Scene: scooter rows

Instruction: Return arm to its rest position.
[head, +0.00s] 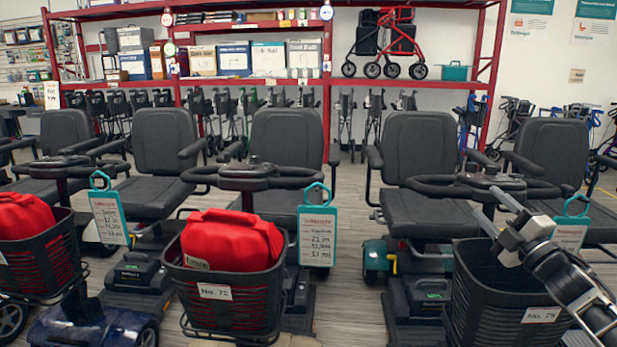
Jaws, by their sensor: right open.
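My right arm comes in from the lower right. My right gripper (486,205) is open, with nothing seen between its fingers. It shows in front of the handlebar of the right scooter, above that scooter's black basket (508,318), which has a label reading about No. 75. The part of that basket's inside that shows looks empty; my arm covers its right side. My left gripper and arm are not in view.
A red bag (232,240) sits in the middle basket (222,305), and another red bag (24,216) in the left one (40,262). Teal-framed tags (318,235) hang at the handlebars. Grey scooter seats (288,145) stand behind. A red shelf rack (330,80) is at the back.

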